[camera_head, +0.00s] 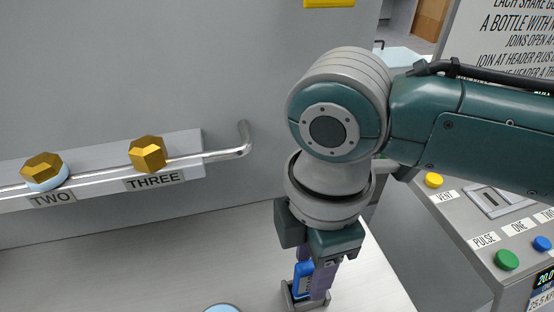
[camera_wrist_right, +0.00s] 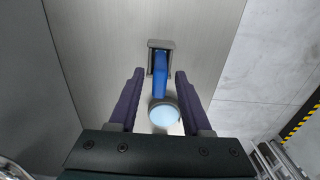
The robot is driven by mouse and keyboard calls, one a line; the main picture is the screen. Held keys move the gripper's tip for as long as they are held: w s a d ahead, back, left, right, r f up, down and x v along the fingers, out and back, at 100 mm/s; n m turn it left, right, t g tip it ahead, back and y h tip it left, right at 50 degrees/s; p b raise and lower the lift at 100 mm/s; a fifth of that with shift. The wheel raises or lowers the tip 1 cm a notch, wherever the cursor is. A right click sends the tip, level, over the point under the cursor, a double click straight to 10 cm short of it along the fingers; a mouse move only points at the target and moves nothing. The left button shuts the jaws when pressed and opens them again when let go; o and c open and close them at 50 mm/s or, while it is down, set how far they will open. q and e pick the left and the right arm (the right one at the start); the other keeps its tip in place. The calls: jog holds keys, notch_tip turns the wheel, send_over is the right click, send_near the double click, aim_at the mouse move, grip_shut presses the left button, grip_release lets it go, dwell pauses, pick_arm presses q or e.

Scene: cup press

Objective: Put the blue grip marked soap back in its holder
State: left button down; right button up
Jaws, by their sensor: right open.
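The blue grip (camera_head: 303,279) stands in a small grey holder (camera_head: 290,303) on the table, low in the head view. Its marking is not legible. My right gripper (camera_head: 312,284) points down over it, with purple fingers open. The head view hides part of the grip behind a finger. In the right wrist view, the grip (camera_wrist_right: 160,75) lies between the two fingers, with clear gaps on both sides, and its far end is at the holder (camera_wrist_right: 160,44). My left gripper is not in view.
A pale blue disc (camera_wrist_right: 164,115) shows at the grip's near end; I cannot tell whether they are joined. A wall rail (camera_head: 208,155) holds gold knobs over labels TWO and THREE. A button console (camera_head: 470,220) stands at right.

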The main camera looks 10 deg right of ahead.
notch_tip(320, 180, up, 12)
jog(key=p, duration=0.2)
jog(key=s+a+f+m+t+y, duration=0.2)
jog(key=s+a+f+m+y, duration=0.15)
jog(key=s+m, duration=0.35)
jog(key=s+d+f+m+t+h, duration=0.1)
jog(key=s+d+m+h, duration=0.2)
jog(key=d+m, duration=0.6)
jog(key=s+d, duration=0.2)
jog(key=d, duration=0.1)
jog(key=shift+d+f+t, duration=0.2)
jog(key=shift+d+t, duration=0.1)
jog(key=shift+d, duration=0.1)
